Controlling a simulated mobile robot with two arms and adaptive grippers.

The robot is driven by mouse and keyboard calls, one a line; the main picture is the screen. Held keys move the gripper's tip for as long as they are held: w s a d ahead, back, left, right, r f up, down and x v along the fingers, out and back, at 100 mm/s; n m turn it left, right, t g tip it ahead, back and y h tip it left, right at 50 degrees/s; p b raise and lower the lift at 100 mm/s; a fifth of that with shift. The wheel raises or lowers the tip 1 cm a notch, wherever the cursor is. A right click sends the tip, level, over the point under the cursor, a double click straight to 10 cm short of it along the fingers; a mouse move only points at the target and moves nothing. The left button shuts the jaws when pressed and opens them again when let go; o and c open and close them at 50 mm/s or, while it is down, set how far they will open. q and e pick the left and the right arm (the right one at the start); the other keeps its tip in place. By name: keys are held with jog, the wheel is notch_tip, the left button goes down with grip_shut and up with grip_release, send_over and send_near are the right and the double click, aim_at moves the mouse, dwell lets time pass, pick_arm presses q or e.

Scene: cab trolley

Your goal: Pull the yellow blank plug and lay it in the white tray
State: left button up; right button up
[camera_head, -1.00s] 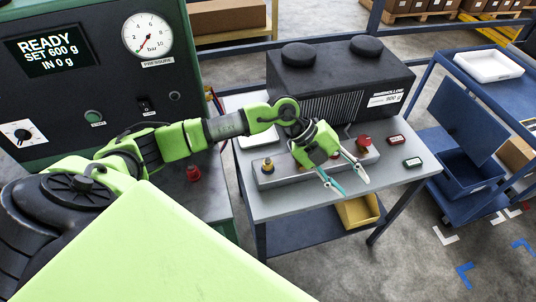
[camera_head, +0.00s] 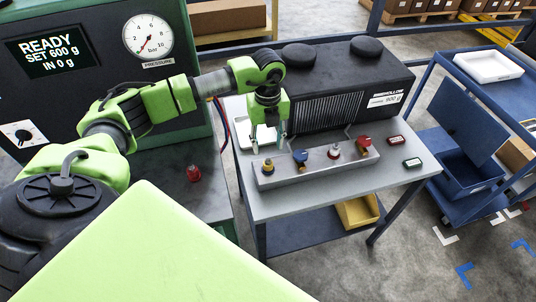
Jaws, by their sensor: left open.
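A yellow plug (camera_head: 268,166) stands upright at the left end of the grey manifold block (camera_head: 312,172) on the grey table. Blue and red fittings sit further right on the same block. My left gripper (camera_head: 269,148) is open and empty, fingers pointing down, above and behind the yellow plug; I cannot tell the exact gap. A white tray-like thing (camera_head: 262,134) lies on the table behind the block, partly hidden by my gripper. Another white tray (camera_head: 488,66) stands on the blue trolley at the right. My right gripper is not in view.
A black finned unit (camera_head: 335,85) stands at the back of the table (camera_head: 330,195). Two small labelled blocks (camera_head: 412,163) lie at the table's right. A red knob (camera_head: 193,173) stands on the green machine's ledge. A yellow bin (camera_head: 358,211) sits below. The table front is clear.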

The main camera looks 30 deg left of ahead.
aim_at(268, 159)
pick_arm(q)
notch_tip(268, 159, down, 9)
jog(key=b, duration=0.6)
dwell(0.9)
grip_shut()
jog(key=shift+r, duration=0.1)
jog(key=shift+r, duration=0.1)
jog(key=shift+w+r+p, duration=0.1)
jog(key=shift+r+p, duration=0.2)
jog(key=shift+r, duration=0.05)
jog(key=shift+r+p, duration=0.35)
jog(key=shift+r, duration=0.2)
jog(key=shift+r+p, duration=1.3)
jog(key=shift+r, duration=0.65)
